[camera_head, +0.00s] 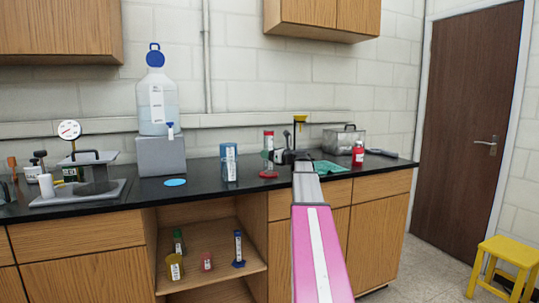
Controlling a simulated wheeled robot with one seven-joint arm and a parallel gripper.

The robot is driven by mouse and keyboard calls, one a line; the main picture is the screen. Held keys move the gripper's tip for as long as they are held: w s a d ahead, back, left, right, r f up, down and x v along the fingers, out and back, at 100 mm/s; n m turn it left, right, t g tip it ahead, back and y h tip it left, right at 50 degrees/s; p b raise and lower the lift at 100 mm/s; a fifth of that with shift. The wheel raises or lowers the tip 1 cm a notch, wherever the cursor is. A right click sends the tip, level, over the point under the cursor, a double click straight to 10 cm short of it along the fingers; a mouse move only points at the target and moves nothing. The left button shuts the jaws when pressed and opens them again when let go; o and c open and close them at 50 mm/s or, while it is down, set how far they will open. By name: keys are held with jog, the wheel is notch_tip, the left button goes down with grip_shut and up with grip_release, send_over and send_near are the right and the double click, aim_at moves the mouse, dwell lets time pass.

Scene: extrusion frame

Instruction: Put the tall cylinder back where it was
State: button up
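My pink and grey arm reaches in from the bottom. My gripper (273,156) is at the cylinder's mid-height, on its right side. It seems to touch or surround the cylinder, but the fingers are too small to tell open from shut. Another tall cylinder (238,248), blue with a blue foot, stands upright on the open shelf below the counter.
The shelf (215,268) also holds a green-topped item, a yellow cup (174,267) and a small red item (206,261). A blue canister (229,162), a blue disc (175,183) and a large jug (156,100) are left on the counter. A red bottle (358,154) stands right.

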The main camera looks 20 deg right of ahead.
jog(key=shift+o, duration=0.2)
jog(key=shift+r, duration=0.1)
jog(key=v, duration=1.2)
